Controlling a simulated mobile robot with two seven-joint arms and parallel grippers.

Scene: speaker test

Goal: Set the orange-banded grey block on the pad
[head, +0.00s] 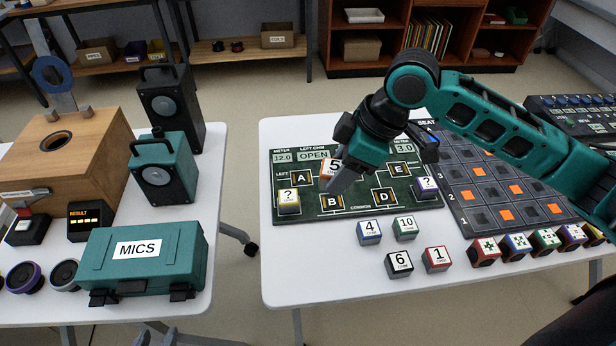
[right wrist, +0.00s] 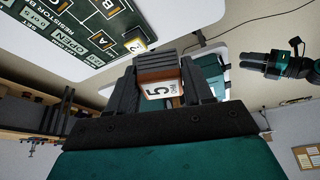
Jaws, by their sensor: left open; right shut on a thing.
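My right gripper (head: 340,178) is shut on an orange-banded block marked 5 (head: 330,167), over the left-middle part of the green circuit board (head: 350,215). The right wrist view shows the block's 5 face (right wrist: 160,88) between the fingers, with an orange-brown band along its edge. The board has lettered pads A (head: 301,178), B (head: 332,202), D (head: 384,196) and E (head: 398,169). The arm and gripper hide the board's middle. I cannot tell whether the block touches the board. My left gripper (head: 168,336) barely shows at the bottom edge; the right wrist view shows it (right wrist: 256,66) open and empty.
Yellow (head: 289,201) and purple (head: 427,188) "?" blocks sit on the board's sides. Blocks marked 4 (head: 369,232), 10 (head: 405,228), 6 (head: 399,264) and 1 (head: 436,260) stand in front. A dark orange-squared grid (head: 470,205) lies right. The table's front left is clear.

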